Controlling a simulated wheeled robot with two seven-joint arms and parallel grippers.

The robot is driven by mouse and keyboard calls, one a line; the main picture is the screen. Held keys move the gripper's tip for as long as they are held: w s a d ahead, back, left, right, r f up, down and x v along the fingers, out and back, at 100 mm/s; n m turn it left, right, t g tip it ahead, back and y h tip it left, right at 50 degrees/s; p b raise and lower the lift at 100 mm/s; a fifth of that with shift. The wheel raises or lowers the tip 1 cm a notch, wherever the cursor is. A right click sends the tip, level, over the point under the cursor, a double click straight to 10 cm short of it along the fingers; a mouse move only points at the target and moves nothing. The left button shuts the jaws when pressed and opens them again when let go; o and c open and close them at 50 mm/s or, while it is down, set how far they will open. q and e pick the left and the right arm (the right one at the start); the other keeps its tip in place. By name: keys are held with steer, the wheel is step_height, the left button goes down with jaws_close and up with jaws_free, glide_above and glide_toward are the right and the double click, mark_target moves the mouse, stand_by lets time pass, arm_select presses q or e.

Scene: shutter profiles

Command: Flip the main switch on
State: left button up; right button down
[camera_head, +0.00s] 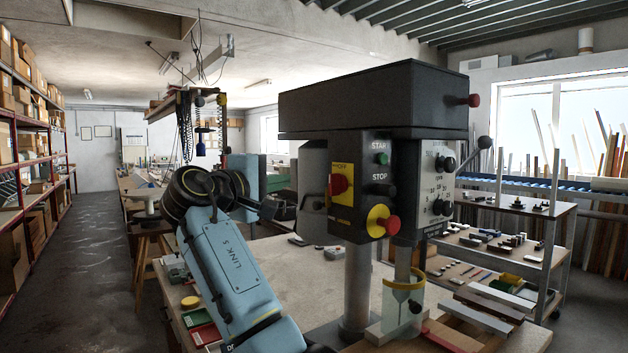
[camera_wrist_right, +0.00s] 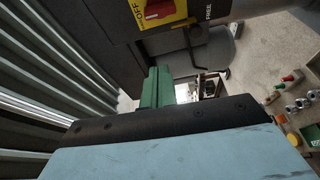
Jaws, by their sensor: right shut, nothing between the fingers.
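The main switch (camera_head: 340,184) is a red rotary handle on a yellow plate with OFF lettering, on the front of the drill press (camera_head: 372,98). Its red handle (camera_wrist_right: 158,8) also shows at the top of the right wrist view. Its exact turn angle is hard to read. My right gripper (camera_head: 290,207) is shut and empty, left of the switch and a little lower in the head view. I see no contact with the switch. In the right wrist view the fingertips cannot be clearly made out. My left gripper is not in view.
A green start button (camera_head: 381,158) and a red stop knob (camera_head: 391,225) on a yellow disc sit beside the switch. A clear guard (camera_head: 404,298) hangs below the press head. The workbench (camera_head: 300,268) carries small parts. A shelf (camera_head: 525,205) stands at the right.

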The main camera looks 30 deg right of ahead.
mark_target(336, 185)
steer(key=d+p, duration=0.2)
steer(key=d, duration=0.7)
steer(key=shift+d, duration=0.2)
steer(key=shift+d+f, duration=0.1)
stand_by(0.4)
